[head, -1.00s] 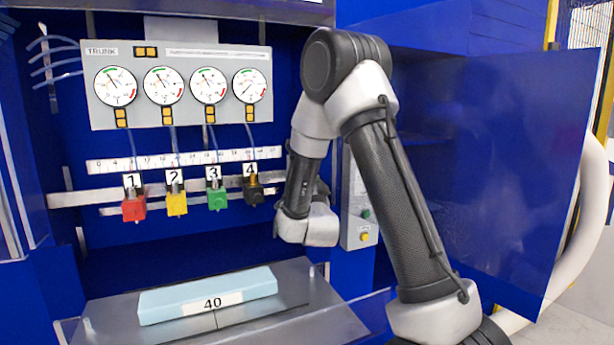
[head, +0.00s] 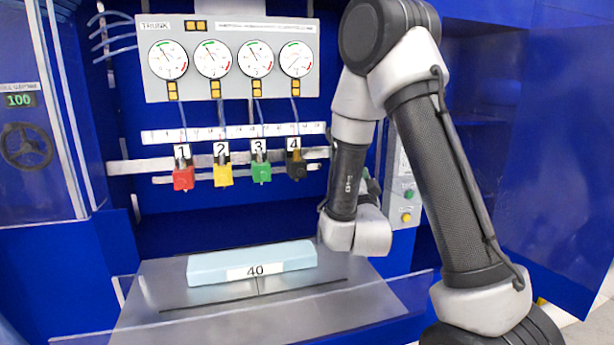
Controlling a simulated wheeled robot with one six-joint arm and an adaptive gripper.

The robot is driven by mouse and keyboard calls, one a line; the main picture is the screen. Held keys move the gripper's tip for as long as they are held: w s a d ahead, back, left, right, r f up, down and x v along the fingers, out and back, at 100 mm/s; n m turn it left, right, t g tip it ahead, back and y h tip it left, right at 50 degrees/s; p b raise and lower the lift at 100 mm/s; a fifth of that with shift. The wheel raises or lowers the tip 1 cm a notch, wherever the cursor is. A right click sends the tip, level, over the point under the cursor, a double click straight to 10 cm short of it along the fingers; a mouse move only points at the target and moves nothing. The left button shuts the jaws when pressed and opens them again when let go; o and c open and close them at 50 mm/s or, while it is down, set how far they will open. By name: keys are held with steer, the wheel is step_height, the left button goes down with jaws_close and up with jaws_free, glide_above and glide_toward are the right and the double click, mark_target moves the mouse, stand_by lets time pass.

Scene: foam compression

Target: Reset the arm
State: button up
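My arm, black and silver-grey, fills the right half of the head view. It rises from the lower right, bends at a high elbow, and its forearm hangs down to a silver wrist in front of the machine's right side. The wrist is right of a light-blue foam block (head: 228,264) labelled 40, and appears apart from it. My gripper's fingers cannot be made out; a small dark shape shows beside the forearm, but I cannot tell what it is. I see nothing held.
The foam lies on a grey metal plate (head: 150,325). Behind it are a gauge panel (head: 230,28) and red (head: 183,179), yellow (head: 223,176), green (head: 261,172) and black (head: 296,168) blocks numbered 1 to 4. A control box (head: 402,190) and blue door (head: 570,170) stand at right; a handwheel (head: 26,147) at left.

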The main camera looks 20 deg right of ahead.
steer(key=s+n+g+y, duration=0.3)
steer(key=s+n+g, duration=0.3)
steer(key=s, duration=1)
steer(key=s+r+n+g+y, duration=0.1)
steer(key=s+n+g+y, duration=0.2)
steer(key=s+n+g, duration=0.4)
steer(key=s+g, duration=0.2)
steer(key=s, duration=0.7)
steer(key=shift+d+r+g, duration=0.25)
steer(key=shift+d+g, duration=0.05)
steer(key=shift+g, duration=0.1)
